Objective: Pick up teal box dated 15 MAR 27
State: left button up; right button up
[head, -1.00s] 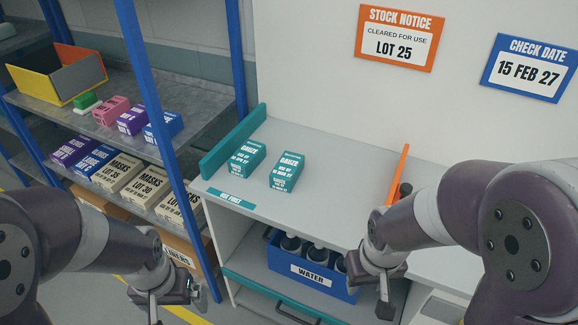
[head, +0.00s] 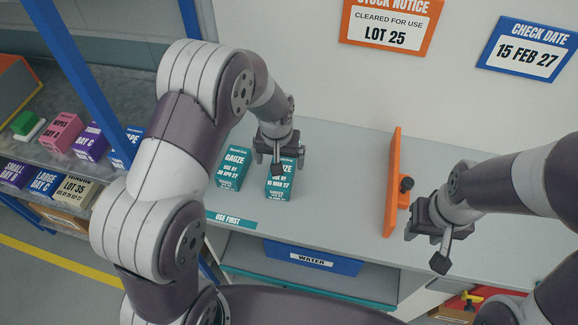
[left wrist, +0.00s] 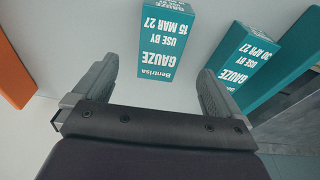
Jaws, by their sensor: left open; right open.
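The teal gauze box marked USE BY 15 MAR 27 (head: 280,185) stands on the grey counter, its far end hidden behind my left gripper (head: 277,160). In the left wrist view this box (left wrist: 164,40) lies ahead, its near end framed between the fingers of the open left gripper (left wrist: 155,78). I cannot tell the height gap; no grip shows. A second teal gauze box, USE BY 30 APR 27 (head: 234,168), stands to its left; in the left wrist view it (left wrist: 243,62) is at the right. My right gripper (head: 428,235) is open and empty, right of the orange divider.
A USE FIRST label (head: 232,219) marks the counter's front edge. A blue WATER crate (head: 312,261) sits below. Blue shelf posts (head: 75,75) rise at left. Counter between box and divider is clear.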

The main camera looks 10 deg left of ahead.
aim_at(281, 177)
pick_arm(q)
jog(key=f, duration=0.2)
jog(key=shift+s+d+f+p, duration=0.1)
jog(key=shift+d+f+p, duration=0.2)
jog(key=shift+f, duration=0.1)
jog(key=f, duration=0.2)
jog(key=w+f+p, duration=0.1)
jog(key=a+f+p, duration=0.1)
jog(key=f, duration=0.1)
jog(key=shift+w+f, duration=0.35)
jog(key=shift+s+d+f, duration=0.1)
jog(key=shift+d+f, duration=0.1)
jog(key=shift+f, duration=0.1)
pick_arm(e)
notch_tip(281, 177, up, 3)
jog(key=shift+r, duration=0.1)
pick_arm(q)
jog(key=shift+a+f, duration=0.1)
jog(key=c, duration=1.1)
jog(key=shift+c, duration=0.2)
